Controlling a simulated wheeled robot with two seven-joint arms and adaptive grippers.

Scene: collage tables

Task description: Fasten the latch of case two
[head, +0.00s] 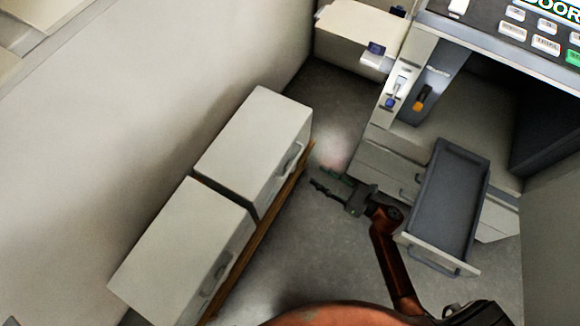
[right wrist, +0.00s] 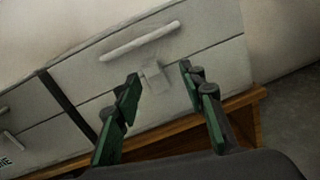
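Two pale grey cases stand side by side on a wooden stand, the farther one (head: 250,140) and the nearer one (head: 180,245). The right wrist view faces a case front (right wrist: 205,45), apparently the farther case, with a bar handle (right wrist: 142,41). A small pale latch (right wrist: 154,77) sits below the handle at the lid seam. I cannot tell if it is fastened. The left neighbour (right wrist: 18,125) bears a partly cut-off label ending in "NE". My right gripper (head: 321,178) is open and empty, its green-padded fingertips (right wrist: 160,73) either side of the latch in that view, seemingly short of it. My left gripper is out of view.
The wooden stand (right wrist: 160,139) juts out under the cases. In the head view, a dark open drawer (head: 448,200) sticks out right of my right arm. A panel with buttons (head: 520,30) is at top right.

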